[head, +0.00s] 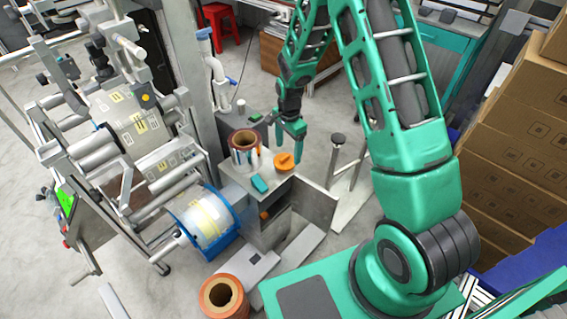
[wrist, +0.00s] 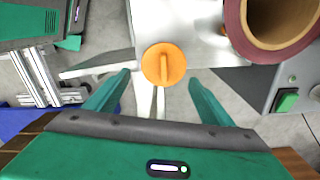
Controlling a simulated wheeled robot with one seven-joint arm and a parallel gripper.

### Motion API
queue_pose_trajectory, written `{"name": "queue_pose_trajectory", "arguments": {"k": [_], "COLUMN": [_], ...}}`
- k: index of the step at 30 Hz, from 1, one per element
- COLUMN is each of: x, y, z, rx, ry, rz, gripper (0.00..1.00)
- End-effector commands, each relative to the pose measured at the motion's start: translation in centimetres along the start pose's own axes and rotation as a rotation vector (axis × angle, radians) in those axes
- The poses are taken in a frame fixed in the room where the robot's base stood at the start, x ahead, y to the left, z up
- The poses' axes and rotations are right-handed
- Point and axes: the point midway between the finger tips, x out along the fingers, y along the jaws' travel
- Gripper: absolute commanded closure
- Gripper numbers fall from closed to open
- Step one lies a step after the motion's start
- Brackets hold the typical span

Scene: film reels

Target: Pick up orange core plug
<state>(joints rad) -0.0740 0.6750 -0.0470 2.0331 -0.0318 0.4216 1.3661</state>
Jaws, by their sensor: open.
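The orange core plug (head: 284,160) is a round disc with a raised bar across its top. It sits on the grey metal cabinet top (head: 235,182), near the cabinet's edge. In the wrist view the plug (wrist: 164,64) lies ahead of my gripper (wrist: 160,78), roughly centred between the two green fingers. In the head view my gripper (head: 288,136) hangs just above and behind the plug. The fingers are spread and hold nothing. The exact height gap above the plug is hard to tell.
A brown-red film reel core (head: 244,140) stands beside the plug, also in the wrist view (wrist: 275,25). A teal block (head: 259,183) lies on the cabinet top. The roller machine (head: 135,120) is left; stacked cardboard boxes (head: 520,130) are right. Another reel (head: 222,297) stands in front.

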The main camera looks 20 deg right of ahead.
Motion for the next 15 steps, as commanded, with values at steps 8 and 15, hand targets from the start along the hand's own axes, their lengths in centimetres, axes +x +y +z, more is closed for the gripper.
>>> {"name": "queue_pose_trajectory", "arguments": {"k": [8,15], "x": [3.1,5.2], "y": [-0.6,-0.6], "z": [0.3,0.3], "rx": [0.0,0.0], "ry": [0.0,0.0], "rz": [0.002,0.0], "gripper": [0.25,0.25]}}
